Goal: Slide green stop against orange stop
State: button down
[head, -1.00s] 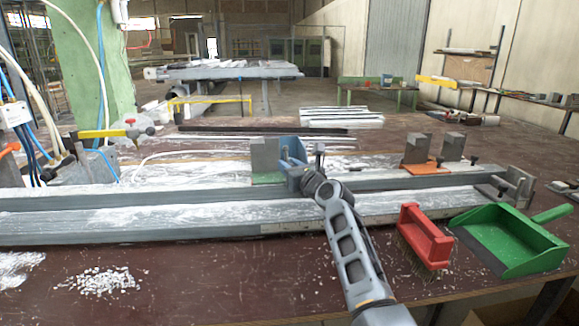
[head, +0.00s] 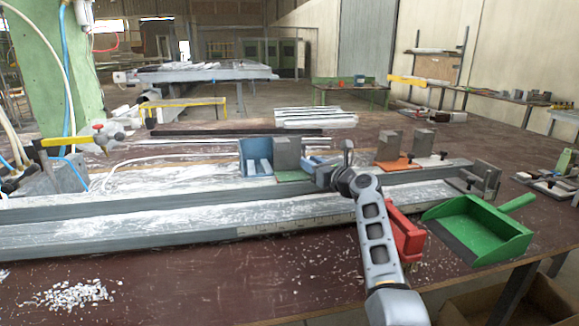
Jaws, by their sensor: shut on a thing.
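The green stop is a grey block on a green base (head: 293,176), sitting on the long grey rail (head: 150,211). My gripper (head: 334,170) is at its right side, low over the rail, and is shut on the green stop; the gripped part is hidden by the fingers. The orange stop, a grey block on an orange base (head: 396,165) with a dark knob, stands farther right along the rail. A gap separates the two stops, and my gripper and wrist fill part of it.
A blue bracket-like piece (head: 256,158) stands left of the green stop. Another grey block (head: 424,141) stands right of the orange stop, with an end block (head: 487,178) beyond. A red brush (head: 405,236) and green dustpan (head: 478,230) lie in front. White chips cover rail and bench.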

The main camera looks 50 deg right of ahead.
jog(key=shift+s+d+r, duration=0.25)
jog(key=shift+d+r, duration=0.2)
jog(key=shift+d, duration=0.05)
jog(key=c, duration=1.2)
grip_release()
jog(key=shift+o, duration=1)
jog(key=shift+a+f, duration=0.1)
jog(key=shift+f, duration=0.1)
notch_tip(320, 180, up, 4)
jog(key=shift+r+p, duration=0.15)
jog(key=shift+p, duration=0.2)
jog(key=s+d+r, duration=0.6)
jog(key=s, duration=0.3)
jog(key=shift+s+d+r, duration=0.25)
jog(key=shift+d+r, duration=0.1)
jog(key=shift+r, duration=0.05)
